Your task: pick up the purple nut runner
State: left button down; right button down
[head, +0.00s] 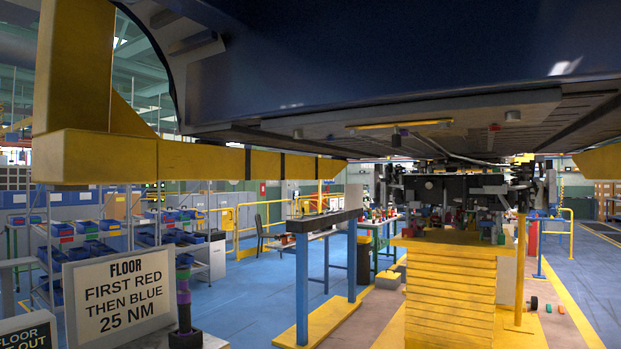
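A dark upright tool with purple bands (184,297), which looks like the purple nut runner, stands just right of the "FLOOR FIRST RED THEN BLUE 25 NM" sign (118,307) at the lower left. It is vertical, with a wider dark foot on a light surface. The sign's edge is close beside it. Neither of my grippers is in the head view.
A dark blue car body (400,60) hangs overhead, held by a yellow carrier arm (110,158) at the left. A blue-legged bench (325,221) stands in the middle. A yellow lift (450,290) carries a black assembly at the right. Blue floor lies open behind the sign.

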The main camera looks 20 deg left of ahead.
aim_at(184, 298)
jog(key=i+l+u, duration=0.1)
jog(key=i+u, duration=0.15)
jog(key=i, duration=0.15)
jog(key=i+l+u, duration=0.2)
jog(key=i, duration=0.25)
